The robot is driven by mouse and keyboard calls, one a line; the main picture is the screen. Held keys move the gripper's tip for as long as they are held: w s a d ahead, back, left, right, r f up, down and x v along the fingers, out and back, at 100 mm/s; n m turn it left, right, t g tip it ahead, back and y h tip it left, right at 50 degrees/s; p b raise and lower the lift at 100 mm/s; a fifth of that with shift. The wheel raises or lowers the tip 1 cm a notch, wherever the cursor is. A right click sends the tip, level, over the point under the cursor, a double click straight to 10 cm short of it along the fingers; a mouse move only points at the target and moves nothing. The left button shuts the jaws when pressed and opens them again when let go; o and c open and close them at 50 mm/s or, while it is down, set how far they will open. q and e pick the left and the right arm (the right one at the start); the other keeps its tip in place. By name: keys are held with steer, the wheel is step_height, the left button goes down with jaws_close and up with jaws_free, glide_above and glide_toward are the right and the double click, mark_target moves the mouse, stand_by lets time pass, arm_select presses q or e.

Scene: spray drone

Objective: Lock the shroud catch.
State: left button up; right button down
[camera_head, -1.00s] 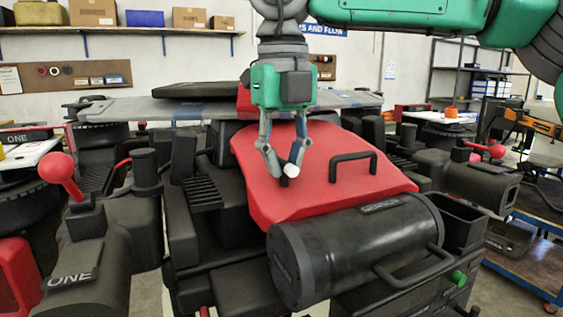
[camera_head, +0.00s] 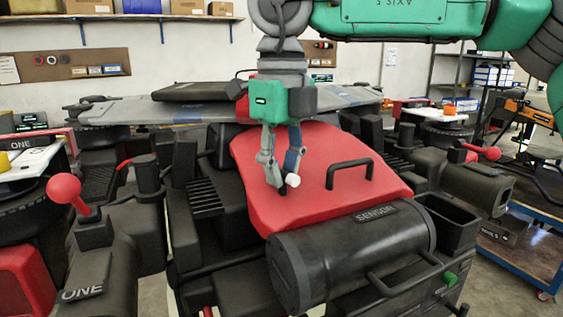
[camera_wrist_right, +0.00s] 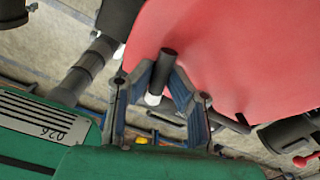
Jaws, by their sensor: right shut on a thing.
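The red shroud (camera_head: 265,210) lies over the middle of the machine, with a black loop handle (camera_head: 349,173) on its right part. The catch shows as a short dark bar with a white end (camera_head: 292,181) at the shroud's left-middle; in the wrist view, the dark bar (camera_wrist_right: 166,66) stands between the fingers with its white end below. My right gripper (camera_head: 283,180) points down over the shroud and is shut on the catch. The fingers hide part of the bar, and I cannot tell whether it is locked. My left gripper is not in view.
A black sensor cylinder (camera_head: 350,252) lies in front of the shroud. Red-knobbed levers stand to the left (camera_head: 64,188) and right (camera_head: 492,153). A grey wing-like panel (camera_head: 190,112) lies behind the gripper. Black frame parts crowd both sides of the shroud.

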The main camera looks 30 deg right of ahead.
steer(key=shift+n+p, duration=0.4)
steer(key=shift+n, duration=0.7)
steer(key=n, duration=0.4)
steer(key=shift+n, duration=0.3)
steer(key=n, duration=0.4)
steer(key=shift+n, duration=0.3)
steer(key=n, duration=0.3)
steer(key=shift+n, duration=0.3)
steer(key=c, duration=1.5)
jaws_free()
steer(key=shift+o, duration=0.2)
steer(key=shift+w, duration=0.15)
steer(key=shift+d, duration=0.1)
